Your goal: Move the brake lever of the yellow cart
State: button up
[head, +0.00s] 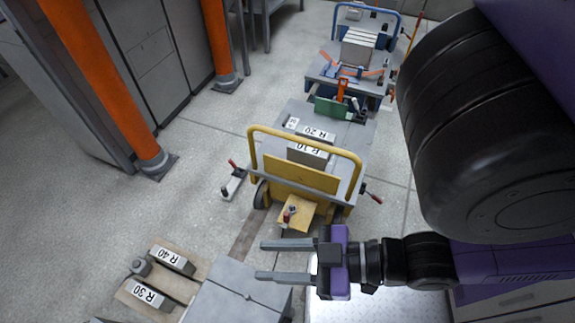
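The yellow cart (300,177) stands in the middle of the head view, with a yellow tube handle and a grey top. A small red-tipped lever (287,214) sits on a yellow plate low on its near side. Other red-tipped levers stick out at its left (234,168) and right (373,196). I cannot tell for sure which one is the brake lever. My gripper (260,261) is open and empty, its two grey fingers pointing left. In the picture it is below the yellow plate and apart from the cart.
Blocks marked R 20 (318,133) and R 10 (308,153) lie on the cart. A blue cart (350,70) stands behind. A grey box (225,300) and a wooden board with blocks R 40 (172,258) and R 30 (148,295) are at front left. Orange posts (218,40) stand at left.

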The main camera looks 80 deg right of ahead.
aim_at(373, 196)
jog(key=k+l+z, duration=0.1)
jog(key=k+z, duration=0.35)
jog(key=k, duration=0.2)
jog(key=z, duration=0.5)
jog(key=j+z, duration=0.1)
jog(key=z, duration=0.85)
jog(key=k+z, duration=0.1)
jog(key=z, duration=0.35)
jog(key=k+j, duration=0.25)
jog(key=k, duration=0.15)
jog(key=k+j+z, duration=0.15)
jog(key=k+j, duration=0.3)
jog(key=k, duration=0.3)
